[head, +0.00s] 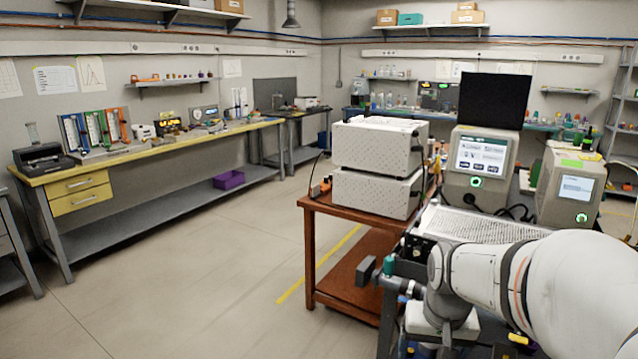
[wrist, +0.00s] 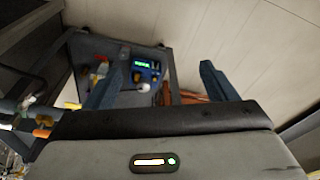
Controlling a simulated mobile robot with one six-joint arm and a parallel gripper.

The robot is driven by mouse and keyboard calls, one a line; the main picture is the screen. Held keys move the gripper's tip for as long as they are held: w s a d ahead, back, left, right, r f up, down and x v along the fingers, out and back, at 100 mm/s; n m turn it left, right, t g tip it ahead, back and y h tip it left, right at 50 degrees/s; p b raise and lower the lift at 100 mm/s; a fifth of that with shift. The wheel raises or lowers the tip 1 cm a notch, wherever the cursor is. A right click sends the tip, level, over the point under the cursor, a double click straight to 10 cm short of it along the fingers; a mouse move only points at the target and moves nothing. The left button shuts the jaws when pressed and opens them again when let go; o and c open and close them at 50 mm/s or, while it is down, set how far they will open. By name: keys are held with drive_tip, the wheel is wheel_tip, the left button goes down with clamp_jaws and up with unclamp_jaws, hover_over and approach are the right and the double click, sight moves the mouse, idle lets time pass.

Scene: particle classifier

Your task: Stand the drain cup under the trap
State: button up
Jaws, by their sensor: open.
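My gripper (wrist: 158,88) is open in the wrist view, its two dark blue fingers wide apart with nothing held between them. Beyond the fingers lies a dark grey surface with a blue device (wrist: 147,68) that has a green display. A small white rounded thing (wrist: 143,88) shows just below that device; I cannot tell whether it is the drain cup. I cannot pick out the trap for sure in either view.
A brown wooden cart (head: 310,258) carries two stacked white perforated boxes (head: 372,168). Right of it stand a machine with a touchscreen (head: 478,176) and a smaller screen unit (head: 572,190). A long yellow-topped bench (head: 180,143) runs along the left wall. The floor between is clear.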

drive_tip(key=s+a+r+n+p, duration=0.2)
drive_tip(key=s+a+r+p, duration=0.2)
drive_tip(key=s+r, duration=0.3)
drive_tip(key=s+p, duration=0.1)
drive_tip(key=s, duration=0.2)
drive_tip(key=shift+s+a+r+t, duration=0.25)
drive_tip(key=shift+a+r+t, duration=0.05)
drive_tip(key=shift+a, duration=0.05)
drive_tip(key=shift+o, duration=0.4)
drive_tip(key=shift+c, duration=0.5)
